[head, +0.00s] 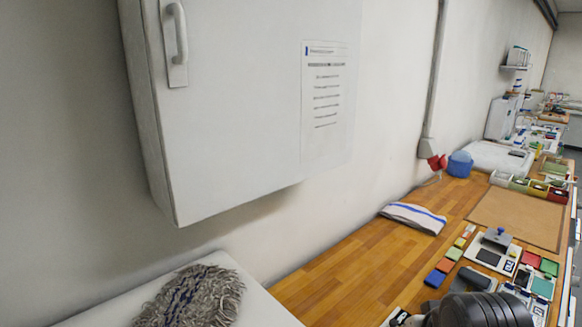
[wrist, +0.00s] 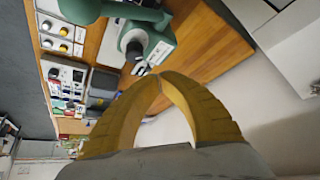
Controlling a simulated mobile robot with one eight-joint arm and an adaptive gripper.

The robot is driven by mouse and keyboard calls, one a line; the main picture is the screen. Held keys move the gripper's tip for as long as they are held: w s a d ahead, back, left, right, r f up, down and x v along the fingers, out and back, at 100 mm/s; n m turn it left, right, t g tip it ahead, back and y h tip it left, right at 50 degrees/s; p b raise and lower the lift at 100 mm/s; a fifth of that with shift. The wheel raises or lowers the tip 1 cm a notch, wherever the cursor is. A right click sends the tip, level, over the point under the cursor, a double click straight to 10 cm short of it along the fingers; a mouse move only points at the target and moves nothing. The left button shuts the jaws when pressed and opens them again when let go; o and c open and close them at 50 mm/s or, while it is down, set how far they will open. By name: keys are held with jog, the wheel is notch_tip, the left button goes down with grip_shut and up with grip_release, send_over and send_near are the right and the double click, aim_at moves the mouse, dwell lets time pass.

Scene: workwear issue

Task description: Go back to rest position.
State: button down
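My gripper (wrist: 160,80) shows in the wrist view with two curved yellow fingers. Their tips meet, and the gap behind them shows nothing held. The gripper is in the air, with the wooden bench (wrist: 205,45) beyond it. The head view does not show the fingers.
A white wall cabinet (head: 235,100) hangs above a white surface with a grey shaggy mop head (head: 190,297). The wooden bench holds a folded striped cloth (head: 414,217), coloured blocks (head: 444,265) and a brown mat (head: 515,217). A green device (wrist: 150,42) stands beyond my fingertips.

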jog(key=shift+n+t+y, duration=0.3)
jog(key=shift+n+t, duration=0.1)
jog(key=shift+n, duration=0.1)
jog(key=s+a+f+b, duration=0.1)
jog(key=f+b, duration=0.1)
jog(key=s+f+b, duration=0.1)
jog(key=f+b, duration=0.1)
jog(key=b, duration=0.1)
jog(key=a+f+b, duration=0.1)
jog(key=f+b, duration=0.1)
jog(key=b, duration=0.1)
jog(key=shift+s+a+f, duration=0.25)
jog(key=shift+s+a, duration=0.1)
jog(key=shift+s, duration=0.05)
jog(key=shift+r, duration=0.15)
